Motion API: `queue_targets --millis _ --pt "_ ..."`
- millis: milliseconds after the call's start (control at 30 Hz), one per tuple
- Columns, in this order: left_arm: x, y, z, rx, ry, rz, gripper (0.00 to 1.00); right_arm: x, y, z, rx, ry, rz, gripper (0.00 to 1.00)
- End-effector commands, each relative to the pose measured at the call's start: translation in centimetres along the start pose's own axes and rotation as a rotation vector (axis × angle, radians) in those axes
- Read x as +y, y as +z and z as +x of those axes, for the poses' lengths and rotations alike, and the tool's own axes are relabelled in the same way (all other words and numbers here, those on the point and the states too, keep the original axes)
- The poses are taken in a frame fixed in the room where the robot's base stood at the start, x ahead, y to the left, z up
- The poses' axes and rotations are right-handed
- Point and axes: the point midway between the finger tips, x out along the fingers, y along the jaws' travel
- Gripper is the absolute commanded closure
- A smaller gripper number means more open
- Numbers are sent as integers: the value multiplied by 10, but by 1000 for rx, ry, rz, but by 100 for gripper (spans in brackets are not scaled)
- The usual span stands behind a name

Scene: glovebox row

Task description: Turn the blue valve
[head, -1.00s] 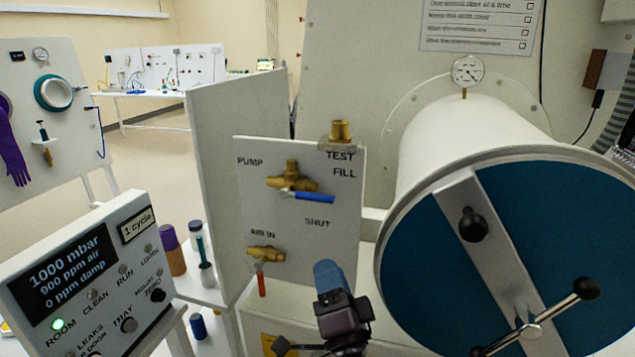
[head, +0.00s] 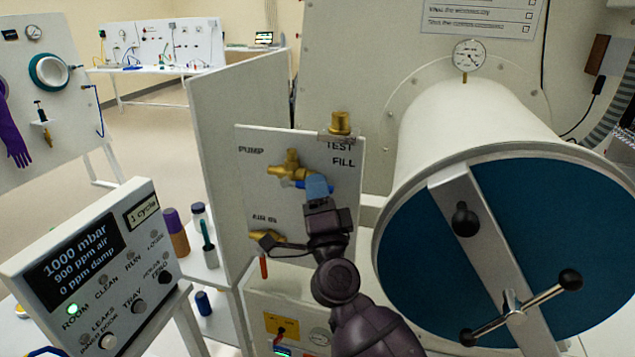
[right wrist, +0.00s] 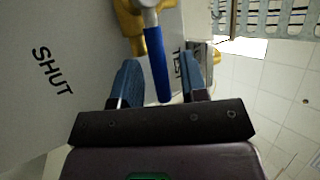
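The blue valve has a brass body (head: 289,163) on the white valve panel (head: 262,205). Its blue handle (head: 291,184) points right in the head view, partly covered by my right gripper (head: 318,187). In the right wrist view the blue handle (right wrist: 158,65) extends between the two blue fingers of my right gripper (right wrist: 160,80). The fingers are apart, with gaps on both sides of the handle. Printed words PUMP, TEST and FILL show on the panel; SHUT (right wrist: 52,71) shows in the right wrist view. My left gripper is not in view.
A lower brass valve (head: 265,236) with a red handle (head: 264,267) sits below, partly behind my right wrist. A brass fitting (head: 341,123) tops the panel. The large white chamber (head: 455,130) with its blue door (head: 420,240) stands close right. A control box (head: 95,270) stands left.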

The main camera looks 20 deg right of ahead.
Motion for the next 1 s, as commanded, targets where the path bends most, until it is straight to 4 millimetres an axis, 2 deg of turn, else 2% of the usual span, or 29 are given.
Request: queue_targets --millis 133,433,700,1000 --pt "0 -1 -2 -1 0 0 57 0 0 8 0 0 -1 60" --pt "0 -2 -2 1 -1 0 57 0 0 9 0 0 -1 60" --pt "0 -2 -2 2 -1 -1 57 0 0 9 0 0 -1 100" --pt "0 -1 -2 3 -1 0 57 1 0 9 1 -1 1 100"
